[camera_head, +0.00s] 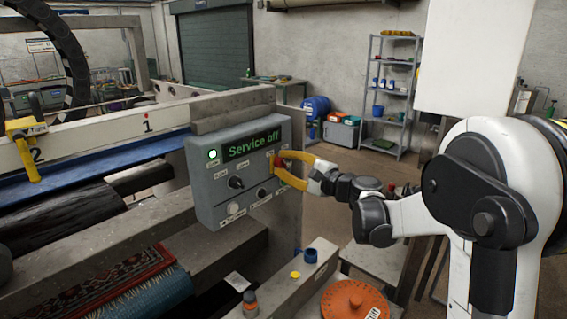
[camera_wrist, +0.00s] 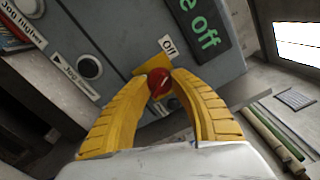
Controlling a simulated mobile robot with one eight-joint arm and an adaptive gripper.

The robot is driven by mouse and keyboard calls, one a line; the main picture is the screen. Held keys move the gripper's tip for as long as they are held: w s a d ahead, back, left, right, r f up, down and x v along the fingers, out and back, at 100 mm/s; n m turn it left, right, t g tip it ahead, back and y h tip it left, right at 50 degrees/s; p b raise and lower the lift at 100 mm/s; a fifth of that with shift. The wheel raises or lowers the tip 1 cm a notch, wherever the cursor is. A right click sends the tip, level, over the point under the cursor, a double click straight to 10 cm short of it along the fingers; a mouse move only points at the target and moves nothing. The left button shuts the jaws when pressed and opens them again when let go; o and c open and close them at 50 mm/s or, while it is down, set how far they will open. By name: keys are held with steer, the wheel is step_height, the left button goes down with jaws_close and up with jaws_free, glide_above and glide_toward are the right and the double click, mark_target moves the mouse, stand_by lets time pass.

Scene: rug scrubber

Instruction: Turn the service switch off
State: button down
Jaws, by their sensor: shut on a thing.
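A grey control box (camera_head: 212,188) stands on the machine's frame, with a green display (camera_head: 250,146) reading "Service off". My gripper (camera_head: 277,170) has yellow fingers and is at the right side of the box front. In the wrist view its fingertips (camera_wrist: 160,80) are closed around the red knob. The knob is partly hidden by the fingers, and its exact turn angle is hard to tell.
Other knobs and buttons are on the box, including a black knob (camera_head: 235,183) and a white button (camera_head: 233,209). A patterned rug (camera_head: 105,290) is at lower left. Shelving (camera_head: 392,95) stands behind.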

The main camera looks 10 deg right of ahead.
steer(key=shift+n, duration=1.2)
steer(key=c, duration=1.1)
jaws_free()
steer(key=shift+o, duration=0.2)
steer(key=shift+d, duration=0.1)
steer(key=v, duration=1.1)
steer(key=shift+s+d, duration=0.2)
steer(key=shift+s, duration=0.15)
